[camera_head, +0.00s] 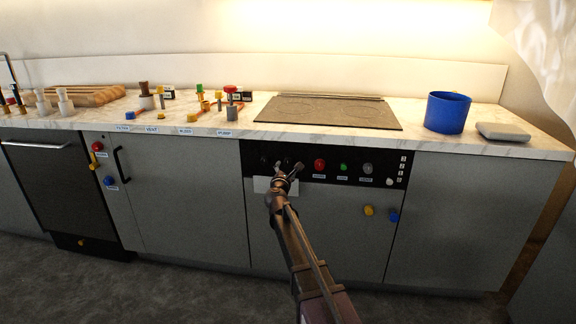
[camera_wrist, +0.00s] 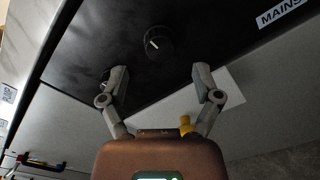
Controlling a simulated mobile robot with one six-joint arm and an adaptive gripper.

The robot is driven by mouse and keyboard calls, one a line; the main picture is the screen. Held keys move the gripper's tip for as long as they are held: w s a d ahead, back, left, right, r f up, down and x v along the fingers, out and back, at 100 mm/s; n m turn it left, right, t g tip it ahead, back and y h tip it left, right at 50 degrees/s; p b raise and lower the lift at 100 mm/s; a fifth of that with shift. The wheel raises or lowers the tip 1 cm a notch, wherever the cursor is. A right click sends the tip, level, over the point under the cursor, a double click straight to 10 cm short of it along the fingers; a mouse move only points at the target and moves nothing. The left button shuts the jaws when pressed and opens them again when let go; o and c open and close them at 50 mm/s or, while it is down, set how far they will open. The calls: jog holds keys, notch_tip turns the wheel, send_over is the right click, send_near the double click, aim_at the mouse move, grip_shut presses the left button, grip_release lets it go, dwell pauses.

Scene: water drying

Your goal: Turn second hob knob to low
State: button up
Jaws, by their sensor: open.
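The black control panel (camera_head: 330,165) runs along the front of the counter below the hob (camera_head: 330,110). In the wrist view, a round black knob (camera_wrist: 158,42) with a short white pointer line lies just beyond and between my fingertips. It is the knob closest to the MAINS label (camera_wrist: 282,12). My gripper (camera_wrist: 160,74) is open, its two fingers spread wide, and they do not touch this knob. In the head view, my gripper (camera_head: 289,170) is at the left part of the panel and partly hides the dark knobs there.
A red button (camera_head: 319,165), green button (camera_head: 343,168) and grey knob (camera_head: 367,169) sit to the right on the panel. A pale plate (camera_head: 262,185) lies below the panel. A blue pot (camera_head: 447,112) stands on the counter. Yellow (camera_head: 369,210) and blue (camera_head: 394,216) knobs project from the cabinet front.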

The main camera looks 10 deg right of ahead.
aim_at(288, 164)
jog(key=shift+x, duration=2.4)
grip_shut()
jog(key=shift+d, duration=0.15)
